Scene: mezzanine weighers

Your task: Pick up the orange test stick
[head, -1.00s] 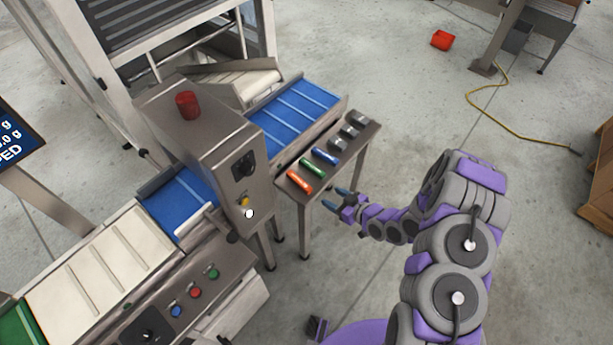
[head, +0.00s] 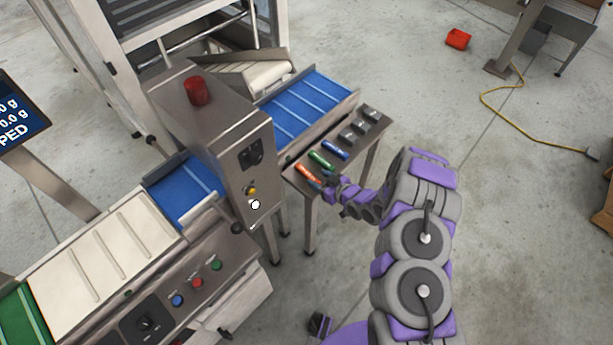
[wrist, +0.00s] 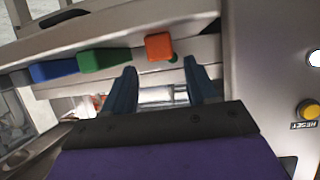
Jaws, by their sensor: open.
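The orange test stick (head: 308,174) lies on a small metal side table (head: 340,158), at the end of the row nearest the grey machine housing. In the wrist view its orange end (wrist: 159,46) shows ahead of and between my fingertips. My gripper (head: 322,183) is at the table's edge right beside the stick. In the wrist view my gripper (wrist: 160,75) has its two blue fingers apart, with nothing between them. I cannot tell whether a finger touches the stick.
A green stick (head: 321,160), a blue stick (head: 335,149) and several grey blocks (head: 359,127) share the table. The metal detector housing (head: 215,130) with a blue belt (head: 307,103) stands close on the left. A red box (head: 458,39) and yellow cable (head: 520,122) lie on the floor.

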